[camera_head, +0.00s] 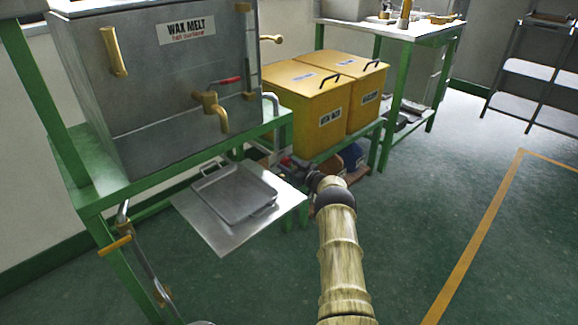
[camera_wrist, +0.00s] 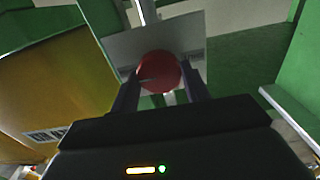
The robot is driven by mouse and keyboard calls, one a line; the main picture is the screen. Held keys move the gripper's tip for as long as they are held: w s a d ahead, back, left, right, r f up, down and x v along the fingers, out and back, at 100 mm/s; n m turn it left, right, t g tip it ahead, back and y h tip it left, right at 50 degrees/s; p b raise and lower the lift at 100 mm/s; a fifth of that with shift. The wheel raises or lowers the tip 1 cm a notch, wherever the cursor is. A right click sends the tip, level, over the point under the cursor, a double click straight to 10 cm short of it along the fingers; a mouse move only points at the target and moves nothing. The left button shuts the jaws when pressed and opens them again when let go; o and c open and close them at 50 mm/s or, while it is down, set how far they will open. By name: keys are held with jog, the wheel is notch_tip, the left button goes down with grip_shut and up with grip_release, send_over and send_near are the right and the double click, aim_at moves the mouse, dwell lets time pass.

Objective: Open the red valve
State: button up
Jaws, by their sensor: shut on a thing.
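A red round valve handle (camera_wrist: 160,72) is between the two dark fingers of my gripper (camera_wrist: 159,92) in the wrist view. The fingers touch it on both sides, so my gripper is shut on it. In the head view my gripper (camera_head: 297,166) is beside the green stand, below the grey pipe and right of the metal tray. Only a small red patch (camera_head: 285,160) shows at its tip there. The valve body is mostly hidden. A separate red lever (camera_head: 228,80) sits above the brass tap (camera_head: 211,106) on the wax melt tank (camera_head: 160,75).
A metal tray (camera_head: 235,192) lies on a plate (camera_head: 222,232) left of my gripper. Yellow bins (camera_head: 322,115) stand close behind it on a low green frame. A brass-handled lever (camera_head: 115,245) is at lower left. The floor (camera_head: 440,180) to the right is clear.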

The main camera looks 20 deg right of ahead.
jog(key=shift+d+f, duration=0.1)
jog(key=shift+f, duration=0.1)
jog(key=o, duration=0.9)
jog(key=shift+c, duration=0.2)
jog(key=shift+o, duration=0.7)
jog(key=shift+r, duration=0.1)
jog(key=shift+s, duration=0.1)
jog(key=p+v, duration=0.6)
jog(key=v, duration=1.1)
jog(key=shift+s+p, duration=0.15)
jog(key=shift+p, duration=0.25)
